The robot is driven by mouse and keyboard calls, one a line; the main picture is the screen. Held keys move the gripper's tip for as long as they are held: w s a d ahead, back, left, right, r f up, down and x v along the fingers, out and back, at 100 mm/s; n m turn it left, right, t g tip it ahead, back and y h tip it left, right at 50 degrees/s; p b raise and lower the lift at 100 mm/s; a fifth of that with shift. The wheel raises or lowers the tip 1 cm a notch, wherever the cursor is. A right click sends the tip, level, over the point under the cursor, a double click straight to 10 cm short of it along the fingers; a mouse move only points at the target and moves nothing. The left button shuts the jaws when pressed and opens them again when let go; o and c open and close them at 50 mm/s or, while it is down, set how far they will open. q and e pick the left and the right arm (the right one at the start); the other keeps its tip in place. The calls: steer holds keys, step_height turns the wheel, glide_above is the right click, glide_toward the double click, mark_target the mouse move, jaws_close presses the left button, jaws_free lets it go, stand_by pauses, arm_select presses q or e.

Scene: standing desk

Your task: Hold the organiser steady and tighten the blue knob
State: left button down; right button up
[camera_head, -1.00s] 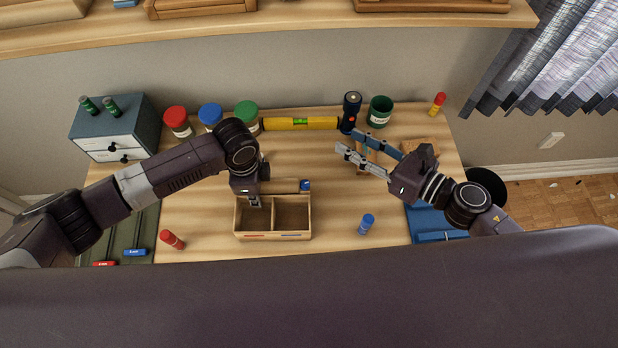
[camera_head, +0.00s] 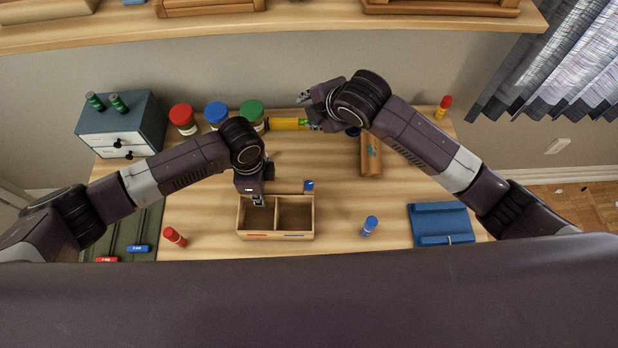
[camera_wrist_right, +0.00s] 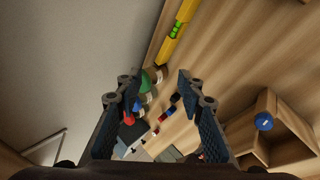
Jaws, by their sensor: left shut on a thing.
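The organiser (camera_head: 312,220) is a light wooden box with two open compartments, standing on the desk in the head view. The blue knob (camera_head: 309,185) is at its back right corner. The organiser (camera_wrist_right: 243,139) and the blue knob (camera_wrist_right: 264,121) also show at the right of the right wrist view. My left gripper (camera_head: 258,202) is shut on the organiser at the back of its left compartment. The fingertips are partly hidden. My right gripper (camera_head: 307,110) is raised near the yellow level, behind and apart from the knob; its fingers (camera_wrist_right: 158,88) are spread with nothing between them.
A yellow level (camera_head: 286,124) and red, blue and green-lidded jars (camera_head: 251,113) stand at the back. A blue tray (camera_head: 440,220) lies at right. Desk between organiser and level is clear.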

steer(key=s+a+r+g+h, duration=0.1)
steer(key=s+a+g, duration=0.25)
steer(key=s, duration=0.45)
steer(key=n+g+h, duration=0.1)
steer(key=g+h, duration=0.2)
glide_toward(309, 184)
step_height(309, 184, down, 8)
steer(key=shift+w+d+f, duration=0.15)
steer(key=shift+w+f, duration=0.05)
jaws_close()
